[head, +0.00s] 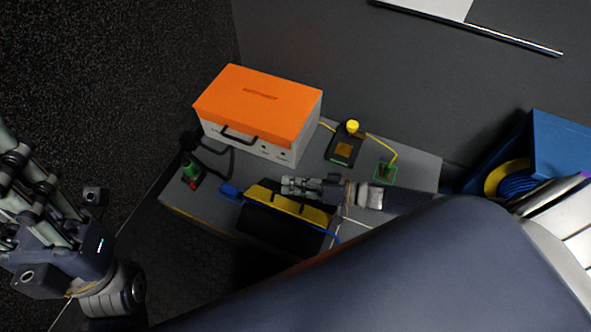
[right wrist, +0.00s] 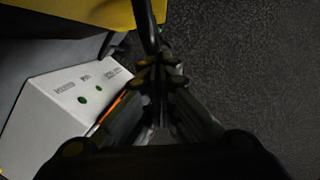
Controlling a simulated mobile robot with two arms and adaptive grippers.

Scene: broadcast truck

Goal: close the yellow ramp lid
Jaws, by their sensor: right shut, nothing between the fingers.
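The yellow ramp lid (head: 290,207) shows as a long yellow strip along the back of the dark ramp body (head: 275,232), near the desk's front edge. It appears raised, but its exact angle is hard to tell. My right gripper (head: 288,186) is shut and empty just behind the lid in the head view. In the right wrist view, the shut fingertips (right wrist: 160,72) are below a yellow piece (right wrist: 70,15), likely the lid. Whether they touch it is unclear. My left gripper (head: 40,195) is at the far left, away from the ramp, its fingertips not clearly shown.
An orange-lidded white case (head: 258,105) stands behind the ramp. A blue cable end (head: 230,192) lies at the ramp's left. A green and black item (head: 190,170), a yellow-knobbed device (head: 345,145) and a green board (head: 385,172) sit around it. A blue bin (head: 560,150) is right.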

